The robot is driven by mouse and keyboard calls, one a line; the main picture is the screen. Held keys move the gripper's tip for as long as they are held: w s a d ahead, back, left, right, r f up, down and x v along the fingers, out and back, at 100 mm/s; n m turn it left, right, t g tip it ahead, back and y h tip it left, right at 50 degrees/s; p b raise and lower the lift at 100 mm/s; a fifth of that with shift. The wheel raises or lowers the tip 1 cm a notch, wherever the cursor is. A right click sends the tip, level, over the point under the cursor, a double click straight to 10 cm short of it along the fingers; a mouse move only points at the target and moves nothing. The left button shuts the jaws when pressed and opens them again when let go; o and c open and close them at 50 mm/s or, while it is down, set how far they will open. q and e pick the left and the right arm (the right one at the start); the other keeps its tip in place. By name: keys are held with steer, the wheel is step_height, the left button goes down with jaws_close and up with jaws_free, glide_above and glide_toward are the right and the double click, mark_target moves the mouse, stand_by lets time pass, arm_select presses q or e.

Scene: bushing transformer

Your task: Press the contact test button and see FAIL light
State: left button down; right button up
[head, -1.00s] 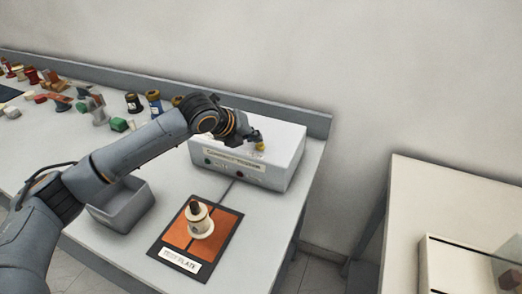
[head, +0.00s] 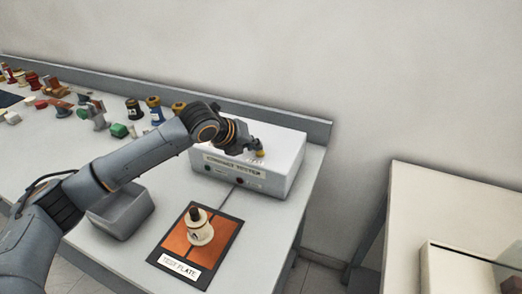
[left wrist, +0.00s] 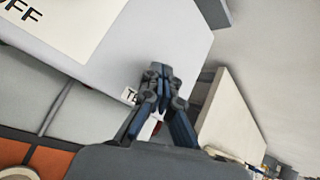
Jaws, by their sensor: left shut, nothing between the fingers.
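The contact tester (head: 285,150) is a white box at the back right of the bench, with a label and two small round lamps on its front. The left lamp (head: 209,166) is dark green and the right lamp (head: 238,181) dark red; neither looks lit. My left gripper (head: 258,151) is shut and empty over the box top. A small yellow piece (head: 261,154), perhaps the button, shows at its fingertips; I cannot tell whether they touch. In the left wrist view the closed fingertips (left wrist: 158,72) point across the white box (left wrist: 105,30). My right gripper is out of view.
A cream bushing (head: 199,228) with a dark top stands on the orange test plate (head: 224,247) before the tester. A grey bin (head: 120,222) sits left of it. Several coloured parts line the bench back. A separate pale table (head: 450,200) stands at right.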

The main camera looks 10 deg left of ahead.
arm_select(q)
steer(key=shift+f, duration=0.2)
stand_by(0.4)
steer(key=shift+s+f, duration=0.1)
steer(key=shift+f, duration=0.2)
steer(key=shift+r+p, duration=0.25)
steer(key=shift+p, duration=0.7)
steer(key=shift+r, duration=0.15)
step_height(320, 180, up, 6)
steer(key=p, duration=0.7)
